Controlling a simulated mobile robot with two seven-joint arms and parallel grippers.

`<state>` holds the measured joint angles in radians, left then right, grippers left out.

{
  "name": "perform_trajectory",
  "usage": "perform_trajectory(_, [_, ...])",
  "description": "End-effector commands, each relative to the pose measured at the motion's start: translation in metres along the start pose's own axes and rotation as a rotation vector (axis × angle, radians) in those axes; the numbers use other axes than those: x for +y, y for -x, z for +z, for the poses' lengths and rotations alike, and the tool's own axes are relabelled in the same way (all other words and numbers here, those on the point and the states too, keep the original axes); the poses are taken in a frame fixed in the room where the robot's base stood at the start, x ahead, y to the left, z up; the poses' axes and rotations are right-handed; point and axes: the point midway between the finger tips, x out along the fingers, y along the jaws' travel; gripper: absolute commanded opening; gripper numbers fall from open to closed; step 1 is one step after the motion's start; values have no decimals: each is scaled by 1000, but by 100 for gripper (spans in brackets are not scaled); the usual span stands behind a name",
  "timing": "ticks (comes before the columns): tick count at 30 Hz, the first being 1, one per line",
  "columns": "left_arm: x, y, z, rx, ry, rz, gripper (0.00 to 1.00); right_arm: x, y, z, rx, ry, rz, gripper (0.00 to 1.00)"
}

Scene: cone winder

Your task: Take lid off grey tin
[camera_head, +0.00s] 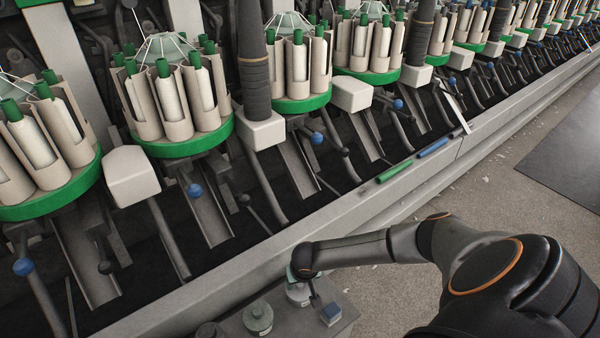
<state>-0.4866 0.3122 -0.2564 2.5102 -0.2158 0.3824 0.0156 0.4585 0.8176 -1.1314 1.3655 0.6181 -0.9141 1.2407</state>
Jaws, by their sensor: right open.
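A pale grey tin (298,294) stands on a grey surface at the bottom middle, partly hidden under my right gripper (297,275). My right arm reaches in from the lower right, and its gripper is open, pointing down at the top of this tin. I cannot tell whether the fingers touch the lid. A second grey-green tin (258,318) with a knob on its top stands just to the left, apart from the gripper. I cannot tell which of the two the task calls grey. My left gripper is not in view.
A small block with a blue-grey top (331,313) stands right of the tins. A long machine ledge (340,218) runs behind, with a green tube (394,172) and a blue tube (433,148) on it. Bobbin carousels (180,142) line the machine. Floor at right is mostly clear.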

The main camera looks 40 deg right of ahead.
Motion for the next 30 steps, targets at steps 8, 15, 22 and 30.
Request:
perform_trajectory(8, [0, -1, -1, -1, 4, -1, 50, 0, 1, 0, 0, 0, -1, 50])
perform_trajectory(15, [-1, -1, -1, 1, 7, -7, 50, 0, 1, 0, 0, 1, -1, 23])
perform_trajectory(22, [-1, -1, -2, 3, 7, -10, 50, 0, 1, 0, 0, 1, -1, 0])
perform_trajectory(30, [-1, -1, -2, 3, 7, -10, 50, 0, 1, 0, 0, 0, -1, 0])
